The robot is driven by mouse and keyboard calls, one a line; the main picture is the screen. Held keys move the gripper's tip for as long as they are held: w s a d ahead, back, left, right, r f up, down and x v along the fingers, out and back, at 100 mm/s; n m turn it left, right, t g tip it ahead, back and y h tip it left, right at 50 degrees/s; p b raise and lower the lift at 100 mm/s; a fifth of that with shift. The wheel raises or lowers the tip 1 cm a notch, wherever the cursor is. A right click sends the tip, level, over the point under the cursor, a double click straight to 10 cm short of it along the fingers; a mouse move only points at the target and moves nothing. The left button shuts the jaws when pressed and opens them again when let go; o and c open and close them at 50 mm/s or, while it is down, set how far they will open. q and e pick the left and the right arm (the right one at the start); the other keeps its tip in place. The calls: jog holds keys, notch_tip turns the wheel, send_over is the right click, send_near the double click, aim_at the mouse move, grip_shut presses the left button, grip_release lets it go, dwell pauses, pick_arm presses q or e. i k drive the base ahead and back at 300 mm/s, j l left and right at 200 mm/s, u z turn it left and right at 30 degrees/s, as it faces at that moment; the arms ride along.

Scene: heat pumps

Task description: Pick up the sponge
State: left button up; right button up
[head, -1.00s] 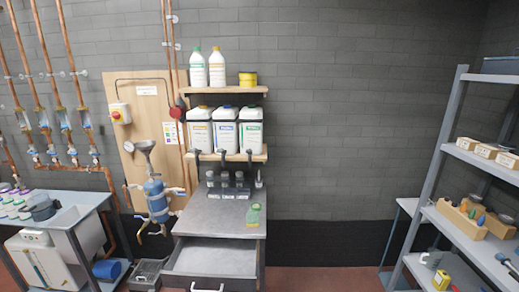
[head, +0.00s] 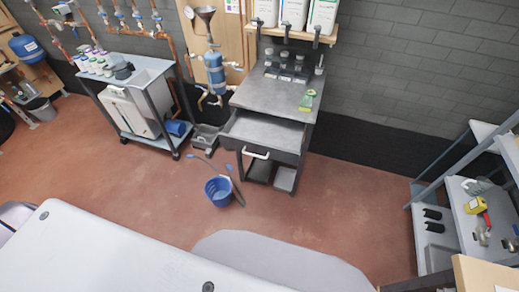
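I cannot make out a sponge for certain in the head view. A small yellow block-like item with red beside it (head: 475,206) lies on the grey shelf unit at the right; it is too small to tell what it is. Neither of my grippers is in view.
A grey workbench (head: 265,95) with an open drawer (head: 262,132) holds a green bottle (head: 307,100). A blue bucket (head: 218,191) stands on the reddish floor (head: 345,190). A wheeled cart (head: 150,95) is at the left, a shelf unit (head: 440,195) at the right. Mid-right floor is clear.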

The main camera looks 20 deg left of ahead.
aim_at(306, 103)
jog(key=i+l+u, duration=1)
jog(key=i+l, duration=0.15)
jog(key=i+l+u, duration=0.1)
jog(key=l+u, duration=0.25)
jog(key=l, duration=0.3)
jog(key=l+u, duration=0.3)
jog(key=l, duration=0.3)
jog(key=k+l+u, duration=0.2)
jog(key=l, duration=0.15)
jog(key=k+l+u, duration=0.2)
jog(key=l+u, duration=0.2)
jog(key=l, duration=0.2)
jog(key=k, duration=0.05)
